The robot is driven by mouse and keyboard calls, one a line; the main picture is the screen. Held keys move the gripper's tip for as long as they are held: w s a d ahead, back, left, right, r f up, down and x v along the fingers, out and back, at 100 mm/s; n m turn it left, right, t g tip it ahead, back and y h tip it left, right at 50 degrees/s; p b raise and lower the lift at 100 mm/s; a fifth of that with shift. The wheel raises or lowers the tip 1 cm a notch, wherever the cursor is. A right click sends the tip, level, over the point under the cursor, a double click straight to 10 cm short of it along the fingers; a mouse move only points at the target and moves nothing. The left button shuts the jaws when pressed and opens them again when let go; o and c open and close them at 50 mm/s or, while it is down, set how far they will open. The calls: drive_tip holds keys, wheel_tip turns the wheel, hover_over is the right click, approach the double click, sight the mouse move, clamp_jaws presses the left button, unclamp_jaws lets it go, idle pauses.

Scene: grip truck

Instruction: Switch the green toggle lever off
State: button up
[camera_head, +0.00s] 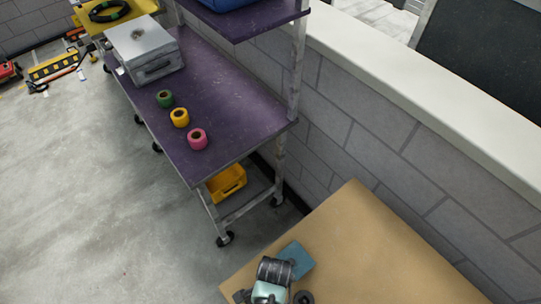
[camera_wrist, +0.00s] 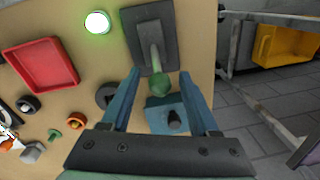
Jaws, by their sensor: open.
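The green toggle lever (camera_wrist: 157,82) shows in the wrist view, a pale green stick with a rounded green knob at its near end. It rises from a dark rectangular plate (camera_wrist: 138,22) on a tan panel. My gripper (camera_wrist: 160,74) is open, its two blue fingers on either side of the lever's knob with a gap at each side. A round lamp (camera_wrist: 97,22) to the left of the plate glows green. In the head view, the lever cannot be made out; my arm covers the lower edge of the tan panel (camera_head: 375,250).
Near the fingers in the wrist view are a blue box with a dark knob (camera_wrist: 174,120), a red tray (camera_wrist: 40,62) and several small knobs. A purple cart (camera_head: 225,100) with tape rolls stands beyond the panel, along a grey block wall (camera_head: 365,120).

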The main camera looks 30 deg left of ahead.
clamp_jaws()
idle(0.4)
idle(1.1)
